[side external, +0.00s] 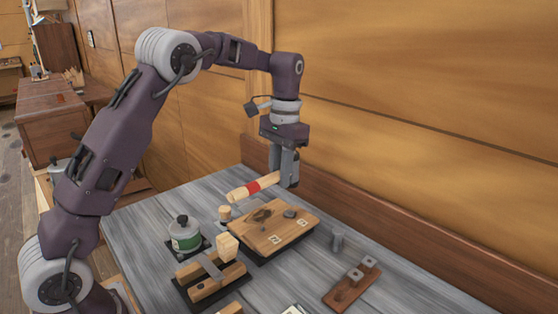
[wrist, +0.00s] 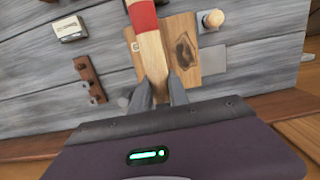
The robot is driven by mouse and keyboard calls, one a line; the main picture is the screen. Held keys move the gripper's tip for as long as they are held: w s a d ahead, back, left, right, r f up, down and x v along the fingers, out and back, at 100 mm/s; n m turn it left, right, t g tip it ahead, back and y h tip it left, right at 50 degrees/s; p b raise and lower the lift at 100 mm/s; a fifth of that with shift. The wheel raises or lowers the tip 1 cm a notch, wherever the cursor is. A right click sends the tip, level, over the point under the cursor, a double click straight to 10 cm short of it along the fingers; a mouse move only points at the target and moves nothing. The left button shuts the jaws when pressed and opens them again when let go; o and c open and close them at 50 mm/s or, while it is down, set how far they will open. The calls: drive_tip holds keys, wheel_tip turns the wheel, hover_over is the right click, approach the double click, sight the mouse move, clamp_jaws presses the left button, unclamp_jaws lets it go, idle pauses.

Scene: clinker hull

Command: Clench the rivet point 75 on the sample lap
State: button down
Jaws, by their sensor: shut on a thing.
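My gripper (side external: 288,180) is shut on a pale wooden rod with a red band (side external: 254,187), which points to the lower left, above the board. In the wrist view the rod (wrist: 152,55) runs up from between my fingertips (wrist: 160,90) and leaves the top of the picture. The sample lap appears to be the light wooden board (side external: 290,222) below, with a dark patch, a grey round piece and small pale labels. The board also shows in the wrist view (wrist: 175,22), partly hidden by the rod. I cannot read the labels or pick out point 75.
A green-banded jar (side external: 185,236) and a slatted wooden stand with a pale block (side external: 227,247) are left of the board. A small peg (side external: 225,213) stands by its left corner. A grey cylinder (side external: 337,242) and brown rack (side external: 345,292) are to the right. A wall rises behind.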

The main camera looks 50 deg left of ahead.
drive_tip(key=f, duration=0.8)
drive_tip(key=shift+s+f, duration=0.3)
drive_tip(key=shift+f, duration=0.1)
drive_tip(key=r, duration=1.2)
drive_tip(key=shift+w+r, duration=0.3)
drive_tip(key=shift+s+f, duration=0.1)
drive_tip(key=shift+f, duration=0.15)
drive_tip(key=shift+r, duration=2.05)
